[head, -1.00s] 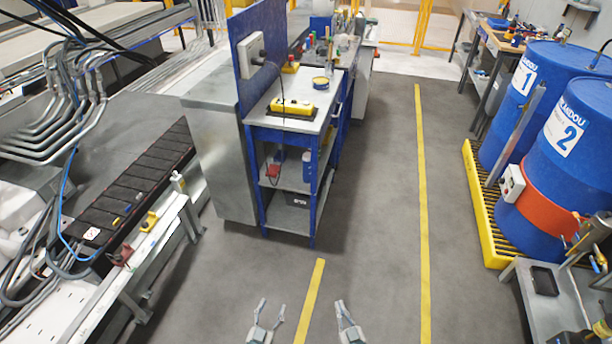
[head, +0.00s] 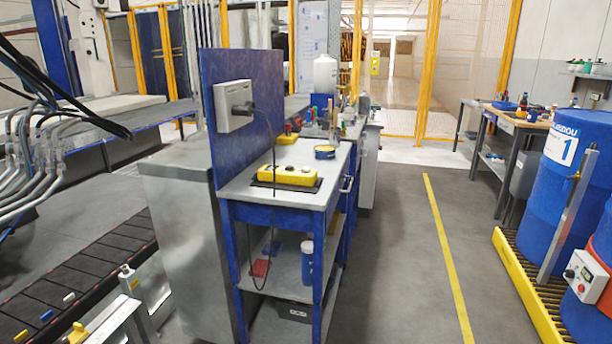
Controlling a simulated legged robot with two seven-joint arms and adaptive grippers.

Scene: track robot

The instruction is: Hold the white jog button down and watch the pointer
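A yellow control box (head: 288,175) lies on a dark mat on top of the blue workbench cart (head: 230,188). Small buttons show on its top, but I cannot tell clearly which is white. A second yellow box with a red button (head: 288,135) stands farther back. A grey control box (head: 586,273) with small knobs or buttons is at the right, by the orange-banded barrel. I cannot make out a pointer. Neither of my grippers is in view.
A grey socket box (head: 233,105) with a hanging black cable is on the blue panel. Blue barrels (head: 555,170) stand on a yellow pallet (head: 520,285) at the right. A conveyor (head: 90,275) runs at the left. The floor aisle (head: 400,270) is clear.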

